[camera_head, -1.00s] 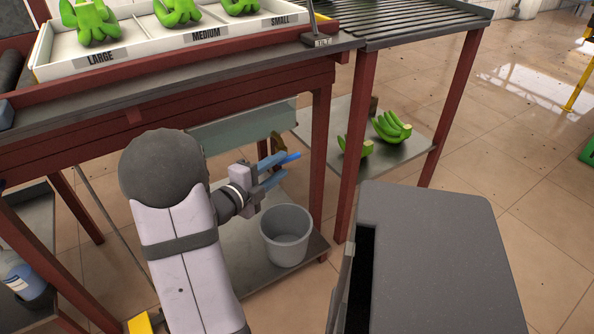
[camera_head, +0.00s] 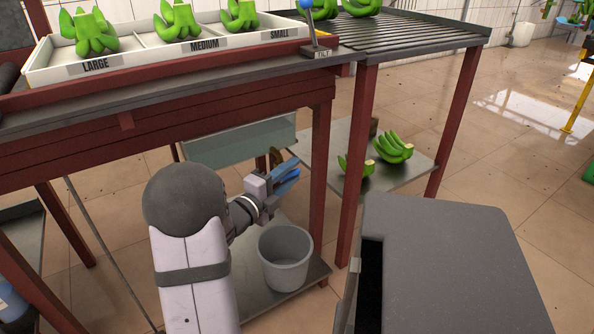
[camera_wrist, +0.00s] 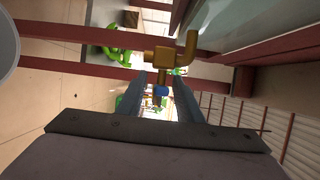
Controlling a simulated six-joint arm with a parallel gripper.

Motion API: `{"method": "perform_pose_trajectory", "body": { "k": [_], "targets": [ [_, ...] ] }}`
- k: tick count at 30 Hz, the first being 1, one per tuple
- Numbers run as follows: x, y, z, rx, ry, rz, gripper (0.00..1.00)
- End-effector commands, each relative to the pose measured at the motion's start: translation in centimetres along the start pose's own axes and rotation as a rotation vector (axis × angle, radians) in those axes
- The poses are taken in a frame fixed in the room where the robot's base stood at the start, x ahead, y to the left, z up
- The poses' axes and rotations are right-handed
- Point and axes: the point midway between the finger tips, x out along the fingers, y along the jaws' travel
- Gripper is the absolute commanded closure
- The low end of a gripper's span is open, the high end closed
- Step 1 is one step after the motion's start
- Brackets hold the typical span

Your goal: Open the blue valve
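The brass valve (camera_wrist: 165,57) shows in the wrist view, with its blue handle (camera_wrist: 162,91) pointing toward me between my fingers. In the head view only part of the brass body (camera_head: 275,156) shows below the glass-like tank, and the handle is hidden by my gripper (camera_head: 289,173). In the wrist view my gripper (camera_wrist: 161,92) has its two fingers apart, one on each side of the handle. A gap seems to show on both sides of it, so the fingers are around the handle rather than clamped on it.
A grey bucket (camera_head: 285,260) stands on the lower shelf below my gripper. A red table leg (camera_head: 320,175) is close to the right. The greenish tank (camera_head: 240,142) hangs just above. A grey box (camera_head: 440,265) is at the front right. Green bananas (camera_head: 394,148) lie on a side shelf.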

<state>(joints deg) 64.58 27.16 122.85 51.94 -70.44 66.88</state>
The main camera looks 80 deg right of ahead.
Motion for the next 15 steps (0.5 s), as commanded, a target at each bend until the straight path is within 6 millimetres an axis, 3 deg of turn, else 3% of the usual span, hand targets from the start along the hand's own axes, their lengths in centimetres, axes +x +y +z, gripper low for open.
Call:
{"method": "perform_pose_trajectory", "body": {
  "k": [6,15],
  "targets": [
    [2.4,0.1,-0.1,0.001,0.002,0.0,0.67],
    [3.2,0.0,0.0,-0.001,0.0,0.001,0.67]
  ]
}}
